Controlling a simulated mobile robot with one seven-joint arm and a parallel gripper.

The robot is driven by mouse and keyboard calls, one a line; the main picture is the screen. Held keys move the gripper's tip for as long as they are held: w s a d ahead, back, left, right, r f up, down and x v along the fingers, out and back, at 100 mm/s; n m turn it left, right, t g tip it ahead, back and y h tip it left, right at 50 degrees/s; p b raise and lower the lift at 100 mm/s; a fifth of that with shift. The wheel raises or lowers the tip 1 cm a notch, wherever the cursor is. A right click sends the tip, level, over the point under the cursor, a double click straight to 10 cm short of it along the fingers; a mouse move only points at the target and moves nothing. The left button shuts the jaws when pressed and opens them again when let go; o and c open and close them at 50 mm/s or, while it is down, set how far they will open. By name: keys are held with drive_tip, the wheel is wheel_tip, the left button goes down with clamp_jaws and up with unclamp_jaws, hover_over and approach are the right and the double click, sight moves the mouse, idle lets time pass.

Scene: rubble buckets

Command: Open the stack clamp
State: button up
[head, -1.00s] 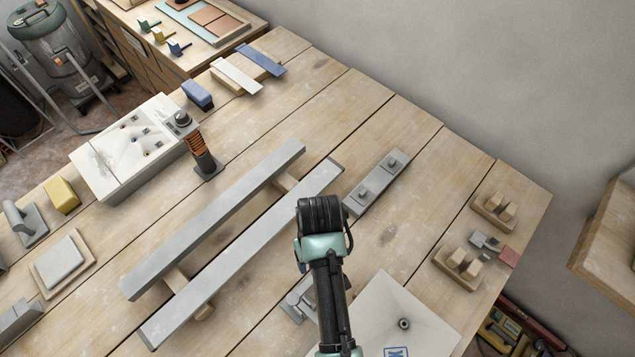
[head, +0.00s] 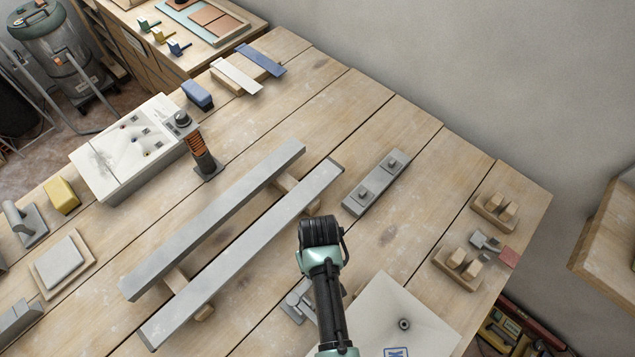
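I cannot say for sure which thing is the stack clamp. A small grey metal fitting (head: 296,304) lies on the bench beside my arm, to the left of a white sloped panel (head: 405,300); my arm hides part of it. My arm reaches up from the bottom edge, and its black and green joint covers the bench right of the grey bars. My gripper's fingers do not show, so I cannot see whether they are open or hold anything.
Two long grey bars (head: 215,225) lie across wooden spacers. A grey plate with two knobs (head: 376,183) lies right of them. A white box (head: 125,150) and an upright orange-ribbed post (head: 203,153) stand left. Wooden blocks (head: 460,267) sit right. Bare bench shows around (head: 420,150).

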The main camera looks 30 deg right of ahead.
clamp_jaws()
idle(1.1)
